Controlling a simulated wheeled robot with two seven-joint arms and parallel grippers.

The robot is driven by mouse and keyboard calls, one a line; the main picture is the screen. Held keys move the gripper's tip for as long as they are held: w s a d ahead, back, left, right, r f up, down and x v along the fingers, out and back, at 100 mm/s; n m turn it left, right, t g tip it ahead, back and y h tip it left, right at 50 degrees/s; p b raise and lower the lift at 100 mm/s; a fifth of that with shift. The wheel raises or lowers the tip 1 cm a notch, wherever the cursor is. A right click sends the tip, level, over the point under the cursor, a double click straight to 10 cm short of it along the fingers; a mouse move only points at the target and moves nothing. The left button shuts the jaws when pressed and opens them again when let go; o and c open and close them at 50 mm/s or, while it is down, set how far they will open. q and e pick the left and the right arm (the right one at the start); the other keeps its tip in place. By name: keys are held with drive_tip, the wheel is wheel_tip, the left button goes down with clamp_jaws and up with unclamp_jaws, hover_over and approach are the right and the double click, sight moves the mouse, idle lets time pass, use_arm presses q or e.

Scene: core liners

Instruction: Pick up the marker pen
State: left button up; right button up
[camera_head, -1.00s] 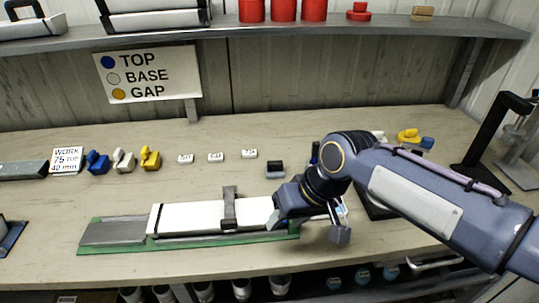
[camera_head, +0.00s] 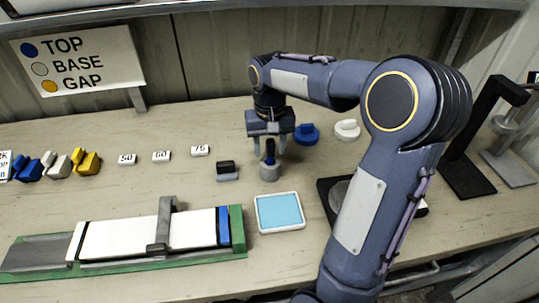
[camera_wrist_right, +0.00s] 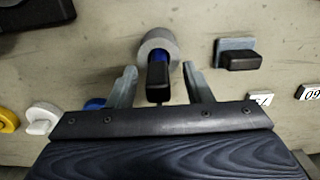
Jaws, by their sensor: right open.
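The marker pen (camera_head: 270,150), dark with a blue part, stands upright in a round grey holder (camera_head: 270,173). In the right wrist view the pen (camera_wrist_right: 158,80) sits between the two fingers with a gap on each side, its holder (camera_wrist_right: 159,42) just beyond. My right gripper (camera_head: 267,148) is open and points down over the pen; its fingertips also show in the right wrist view (camera_wrist_right: 159,72). The fingers partly hide the pen in the head view. My left gripper is not in view.
A black block on a grey base (camera_head: 227,171) stands just left of the holder, and a blue-topped pad (camera_head: 279,212) in front. A white core liner (camera_head: 115,238) lies in a green-edged tray (camera_head: 238,225). Blue (camera_head: 306,134) and white (camera_head: 347,130) pieces sit behind right.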

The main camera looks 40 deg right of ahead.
drive_tip(key=shift+f, duration=0.6)
clamp_jaws()
